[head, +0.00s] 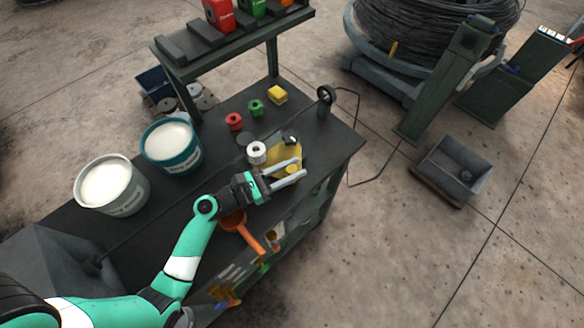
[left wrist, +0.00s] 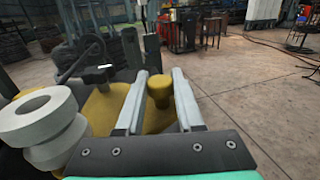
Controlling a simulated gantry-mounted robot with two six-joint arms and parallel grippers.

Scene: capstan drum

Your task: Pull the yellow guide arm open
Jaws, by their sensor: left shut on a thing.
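The yellow guide arm (head: 291,147) lies beside the white capstan drum (head: 257,149) near the right end of the dark bench. In the left wrist view a round yellow knob (left wrist: 159,88) stands up from the yellow plate (left wrist: 101,108), between my two pale fingers. The white drum (left wrist: 42,117) is at the left there. My left gripper (head: 300,168) is shut on the knob, which also shows in the head view (head: 291,170) between the fingers. Part of the yellow plate is hidden by the fingers. My right gripper is out of view.
A black wire guide (head: 325,97) stands at the bench's right corner. Red (head: 234,121), green (head: 256,107) and yellow (head: 277,94) pieces sit behind the drum. A teal bucket (head: 172,146) and a grey bucket (head: 112,185) stand left. An orange funnel-like tool (head: 248,236) is at the front edge.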

